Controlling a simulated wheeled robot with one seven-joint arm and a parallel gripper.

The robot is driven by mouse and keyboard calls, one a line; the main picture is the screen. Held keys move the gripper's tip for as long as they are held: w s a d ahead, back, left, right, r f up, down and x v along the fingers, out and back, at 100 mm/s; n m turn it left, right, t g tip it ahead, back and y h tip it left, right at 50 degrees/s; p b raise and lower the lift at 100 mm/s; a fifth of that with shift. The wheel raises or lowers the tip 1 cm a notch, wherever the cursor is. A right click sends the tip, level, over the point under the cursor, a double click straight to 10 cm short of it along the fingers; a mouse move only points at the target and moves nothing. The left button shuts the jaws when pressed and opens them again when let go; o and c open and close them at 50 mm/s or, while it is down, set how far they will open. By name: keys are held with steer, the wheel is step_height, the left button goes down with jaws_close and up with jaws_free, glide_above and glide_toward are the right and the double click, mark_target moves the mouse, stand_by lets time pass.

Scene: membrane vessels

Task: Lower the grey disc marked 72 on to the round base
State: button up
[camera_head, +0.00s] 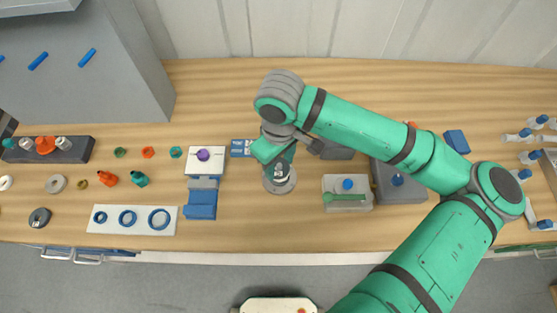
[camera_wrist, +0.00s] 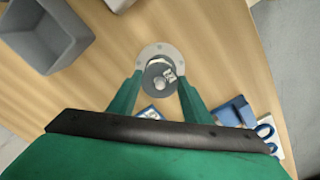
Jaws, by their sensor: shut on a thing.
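My gripper (camera_head: 279,166) is over the round base (camera_head: 286,188), a light grey flanged ring on the table. In the wrist view my gripper (camera_wrist: 159,78) has its two green fingers on either side of a dark grey disc (camera_wrist: 154,71), shut on it. The disc carries a small white label; its number is too small to read. The disc overlaps the near part of the base (camera_wrist: 160,49), whose far rim shows beyond it. The gap in height between disc and base cannot be told. In the head view the disc is mostly hidden by my gripper.
Left of the base stand a blue holder (camera_head: 202,206) and a white plate with a purple knob (camera_head: 203,154). A blue labelled box (camera_head: 243,148) lies behind left. Bare table lies between.

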steer(key=o, duration=1.1)
steer(key=shift+a, duration=0.1)
step_height(320, 180, up, 11)
steer(key=shift+f, duration=0.15)
stand_by(0.4)
